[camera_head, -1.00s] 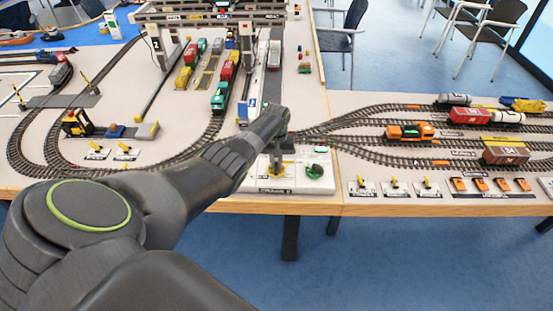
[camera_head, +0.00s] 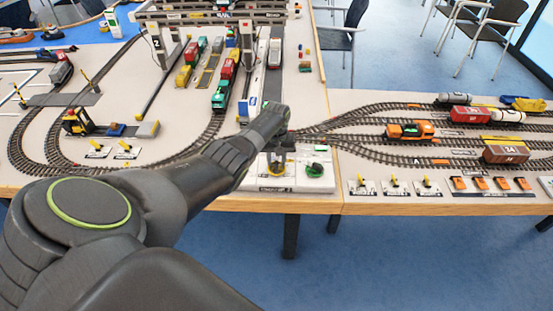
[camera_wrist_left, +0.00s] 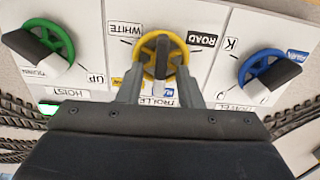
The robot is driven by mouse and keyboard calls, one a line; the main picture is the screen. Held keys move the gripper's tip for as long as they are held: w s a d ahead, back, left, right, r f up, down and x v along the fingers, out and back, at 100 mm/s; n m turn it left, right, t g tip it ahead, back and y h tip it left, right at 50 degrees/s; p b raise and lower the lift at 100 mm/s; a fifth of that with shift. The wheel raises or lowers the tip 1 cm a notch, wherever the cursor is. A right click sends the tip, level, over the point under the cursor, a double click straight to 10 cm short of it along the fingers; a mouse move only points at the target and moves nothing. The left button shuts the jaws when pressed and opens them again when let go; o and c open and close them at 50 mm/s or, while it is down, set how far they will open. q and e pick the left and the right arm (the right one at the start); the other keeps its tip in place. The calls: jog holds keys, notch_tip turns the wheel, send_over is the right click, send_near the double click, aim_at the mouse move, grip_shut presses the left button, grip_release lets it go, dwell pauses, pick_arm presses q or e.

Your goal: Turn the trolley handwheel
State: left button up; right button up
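The yellow trolley handwheel (camera_wrist_left: 160,50) is in the middle of the left wrist view, with a dark grip standing across it. My left gripper (camera_wrist_left: 159,78) is open, one finger on each side of the wheel's lower part, with the grip between them. A gap shows between grip and fingers; I cannot tell if either finger touches the rim. In the head view my left gripper (camera_head: 278,150) is over the white control panel (camera_head: 283,186), and only a little of the yellow wheel shows below it. My right gripper is not in view.
A green handwheel (camera_wrist_left: 62,38) labelled hoist and a blue handwheel (camera_wrist_left: 262,62) flank the yellow one closely. Tracks with wagons (camera_head: 505,151) run to the right, and a gantry crane (camera_head: 215,17) stands behind. The table's front edge (camera_head: 400,209) is close.

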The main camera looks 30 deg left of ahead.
aim_at(276, 161)
pick_arm(q)
jog(key=shift+r, duration=0.55)
notch_tip(276, 161, up, 16)
jog(key=shift+r, duration=0.15)
